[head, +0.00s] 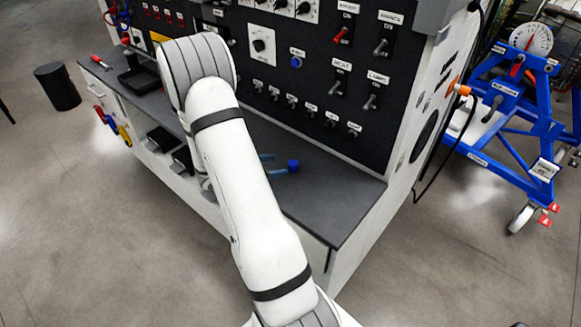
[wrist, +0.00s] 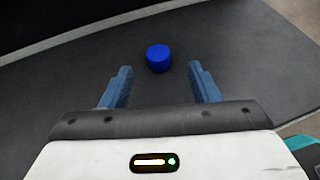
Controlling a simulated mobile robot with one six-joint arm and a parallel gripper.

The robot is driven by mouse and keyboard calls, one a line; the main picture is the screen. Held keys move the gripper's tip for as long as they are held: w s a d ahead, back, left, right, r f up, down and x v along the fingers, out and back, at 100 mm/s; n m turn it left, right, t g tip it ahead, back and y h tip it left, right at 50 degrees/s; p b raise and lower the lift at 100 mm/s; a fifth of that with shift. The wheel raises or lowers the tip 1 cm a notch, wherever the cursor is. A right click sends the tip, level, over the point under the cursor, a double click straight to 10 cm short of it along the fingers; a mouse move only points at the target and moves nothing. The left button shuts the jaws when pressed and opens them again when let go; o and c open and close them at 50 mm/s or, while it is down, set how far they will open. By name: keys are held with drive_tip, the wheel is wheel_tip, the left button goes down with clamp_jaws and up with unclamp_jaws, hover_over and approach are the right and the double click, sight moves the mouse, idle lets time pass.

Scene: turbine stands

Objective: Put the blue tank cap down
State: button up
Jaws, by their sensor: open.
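The blue tank cap (wrist: 159,58) is a short round blue piece that sits on the dark grey bench top (wrist: 250,50). In the wrist view it lies just beyond the fingertips, centred between them and apart from both. My gripper (wrist: 160,80) is open and empty, with its two blue fingers on either side of the line to the cap. In the head view the cap (head: 293,165) is on the bench top near the panel. One blue finger of my gripper (head: 267,165) shows beside it, and my white arm hides the rest.
A black control panel (head: 320,70) with switches and knobs rises behind the bench. The bench top (head: 340,205) is clear to the right of the cap. A red-handled tool (head: 100,62) lies at its far left end. A blue wheeled stand (head: 530,120) is at the right.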

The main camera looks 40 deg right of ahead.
sight(292, 163)
drive_tip(key=shift+w+d+f+n, duration=0.15)
drive_tip(key=shift+d+f+n, duration=0.15)
drive_tip(key=shift+d+f, duration=0.35)
drive_tip(key=p+x, duration=0.1)
drive_tip(key=x, duration=0.6)
drive_tip(key=shift+r, duration=0.1)
drive_tip(key=shift+c, duration=0.2)
drive_tip(key=c, duration=1.1)
drive_tip(key=shift+r, duration=0.1)
